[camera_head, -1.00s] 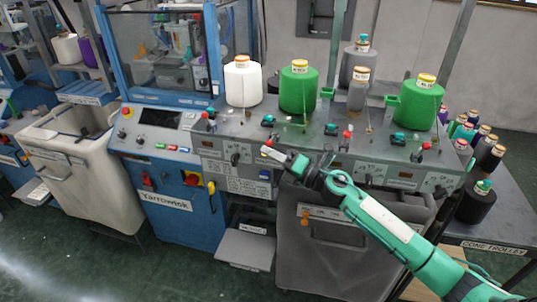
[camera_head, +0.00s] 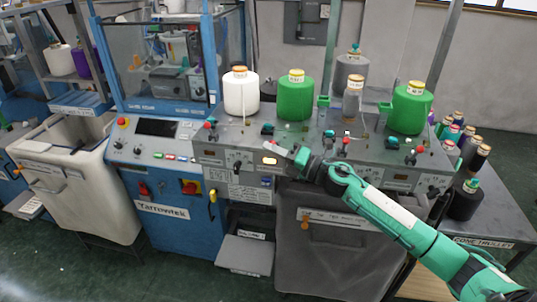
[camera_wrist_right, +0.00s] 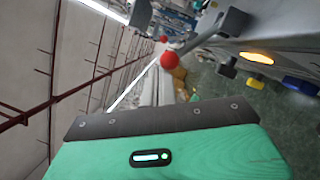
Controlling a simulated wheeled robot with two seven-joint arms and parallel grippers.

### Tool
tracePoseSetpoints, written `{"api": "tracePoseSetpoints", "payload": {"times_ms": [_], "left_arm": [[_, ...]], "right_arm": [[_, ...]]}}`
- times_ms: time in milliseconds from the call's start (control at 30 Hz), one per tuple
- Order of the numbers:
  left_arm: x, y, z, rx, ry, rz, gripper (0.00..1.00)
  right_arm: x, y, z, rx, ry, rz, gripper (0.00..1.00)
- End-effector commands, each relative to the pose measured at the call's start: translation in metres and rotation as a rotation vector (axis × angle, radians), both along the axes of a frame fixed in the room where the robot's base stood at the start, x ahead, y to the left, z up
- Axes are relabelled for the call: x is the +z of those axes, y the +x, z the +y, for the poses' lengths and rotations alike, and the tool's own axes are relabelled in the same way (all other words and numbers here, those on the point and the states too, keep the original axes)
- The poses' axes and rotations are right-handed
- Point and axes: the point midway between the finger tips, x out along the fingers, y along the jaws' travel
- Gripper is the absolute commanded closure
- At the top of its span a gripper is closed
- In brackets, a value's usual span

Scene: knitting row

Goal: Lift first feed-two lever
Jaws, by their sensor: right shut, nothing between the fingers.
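My right gripper (camera_head: 271,147) is shut and empty at the front face of the blue-grey feed panel (camera_head: 222,150), below the green cone. A small red lever knob shows right at its pale tip, partly covered. In the right wrist view a red ball knob (camera_wrist_right: 170,60) sits on the end of a grey lever rod (camera_wrist_right: 200,41), beyond the dark edge of my gripper (camera_wrist_right: 160,117). I cannot tell from this whether the gripper touches the lever. My left gripper is out of view.
A white cone (camera_head: 241,93), green cones (camera_head: 295,97) and a grey cone (camera_head: 351,71) stand on the panel top. Other red-knobbed levers line the panel. A grey bin (camera_head: 335,250) stands below my arm. A trolley (camera_head: 497,225) with several cones is at the right.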

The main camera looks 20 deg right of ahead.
Motion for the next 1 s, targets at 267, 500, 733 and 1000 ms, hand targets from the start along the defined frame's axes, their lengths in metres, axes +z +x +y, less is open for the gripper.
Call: {"api": "tracePoseSetpoints", "payload": {"times_ms": [267, 500, 733, 1000], "left_arm": [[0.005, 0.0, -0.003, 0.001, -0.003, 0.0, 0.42], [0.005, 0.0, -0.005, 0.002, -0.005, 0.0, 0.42], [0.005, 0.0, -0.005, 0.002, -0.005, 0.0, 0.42], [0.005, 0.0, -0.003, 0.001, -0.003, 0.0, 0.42]], "right_arm": [[0.02, 0.01, -0.007, 0.0, -0.002, -0.001, 1.0], [0.031, 0.02, -0.013, -0.001, -0.001, -0.002, 1.0], [0.036, 0.027, -0.018, 0.0, 0.0, 0.0, 1.0], [0.039, 0.03, -0.02, 0.0, 0.0, 0.0, 1.0]]}}
